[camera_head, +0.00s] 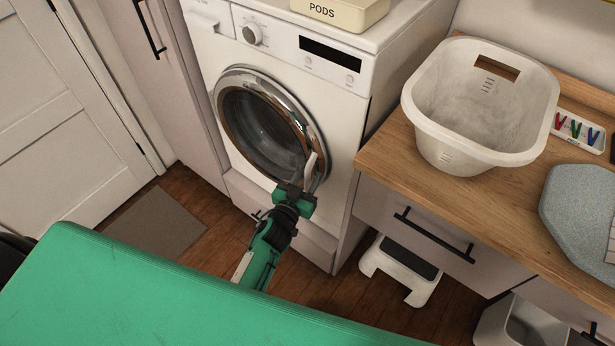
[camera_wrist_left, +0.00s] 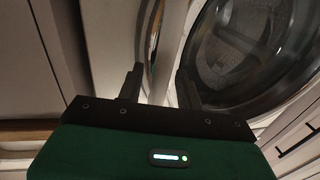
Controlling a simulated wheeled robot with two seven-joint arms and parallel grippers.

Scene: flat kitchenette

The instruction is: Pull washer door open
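The white washer (camera_head: 290,80) stands against the wall with its round, chrome-rimmed glass door (camera_head: 262,122), which looks shut. The door also shows in the left wrist view (camera_wrist_left: 245,50). A pale upright handle (camera_head: 311,172) sticks out at the door's lower right edge. My left gripper (camera_head: 301,186) is at the lower end of this handle. In the left wrist view its two fingers (camera_wrist_left: 159,87) are spread apart, with a pale curved strip, seemingly the handle (camera_wrist_left: 150,40), ahead between them. Contact cannot be made out. My right gripper is not in view.
A counter (camera_head: 385,160) with a white laundry basket (camera_head: 435,130) stands right of the washer. A step stool (camera_head: 402,268) is below it. A pods box (camera_head: 340,12) sits on the washer. A mat (camera_head: 157,225) lies on the floor to the left.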

